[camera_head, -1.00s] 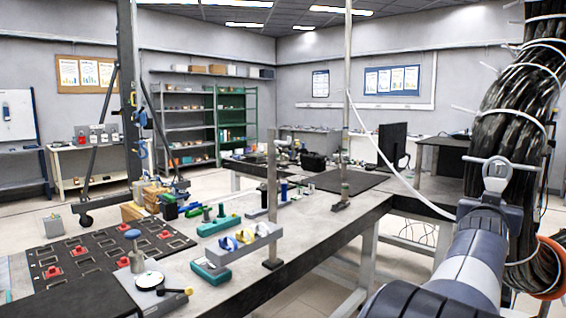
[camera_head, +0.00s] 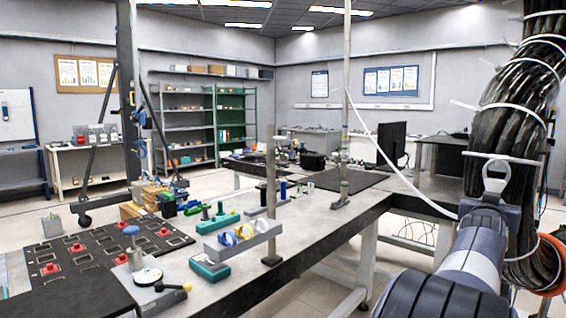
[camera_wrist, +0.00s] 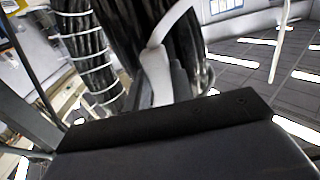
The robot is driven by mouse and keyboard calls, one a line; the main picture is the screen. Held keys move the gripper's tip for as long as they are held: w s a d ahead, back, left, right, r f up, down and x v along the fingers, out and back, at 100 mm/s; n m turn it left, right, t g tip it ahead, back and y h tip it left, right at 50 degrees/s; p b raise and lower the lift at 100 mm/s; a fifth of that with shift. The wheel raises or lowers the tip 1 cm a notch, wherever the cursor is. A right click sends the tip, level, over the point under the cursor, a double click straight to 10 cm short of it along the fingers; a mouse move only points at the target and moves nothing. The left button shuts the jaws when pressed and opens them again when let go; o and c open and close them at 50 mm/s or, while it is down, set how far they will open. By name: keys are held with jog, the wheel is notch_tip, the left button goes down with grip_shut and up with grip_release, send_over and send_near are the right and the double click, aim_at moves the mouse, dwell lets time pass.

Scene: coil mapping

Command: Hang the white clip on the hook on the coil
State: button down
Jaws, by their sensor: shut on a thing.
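The white clip (camera_head: 495,183), a pale looped piece, stands up from the end of my arm at the right of the head view. My gripper (camera_head: 487,207) is shut on its lower part. The clip overlaps the coil (camera_head: 510,110), a thick black cable bundle bound with white ties; I cannot tell whether they touch. In the wrist view the clip (camera_wrist: 158,80) rises beyond the dark edge of my gripper (camera_wrist: 165,112), in front of the coil (camera_wrist: 85,45). A thin white bar (camera_head: 500,157) crosses at the clip's top. I cannot make out the hook clearly.
A thin white cord (camera_head: 390,163) slants down to near my gripper. An orange ring (camera_head: 553,263) sits low by the coil. The workbench (camera_head: 310,235) on the left carries tools, a red-pegged board (camera_head: 98,252) and upright posts. Open floor lies behind the bench.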

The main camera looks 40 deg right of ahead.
dwell(0.3)
jog(key=c, duration=1.1)
grip_release()
jog(key=shift+c, duration=0.2)
jog(key=v, duration=1)
jog(key=shift+s+a+b, duration=0.2)
jog(key=shift+a+b, duration=0.1)
jog(key=shift+a, duration=0.05)
jog(key=shift+d, duration=0.1)
jog(key=r+p+x, duration=0.1)
jog(key=p+x, duration=0.1)
jog(key=x, duration=0.8)
jog(key=shift+w+d+r, duration=0.15)
jog(key=shift+w+d, duration=0.05)
jog(key=shift+d, duration=0.05)
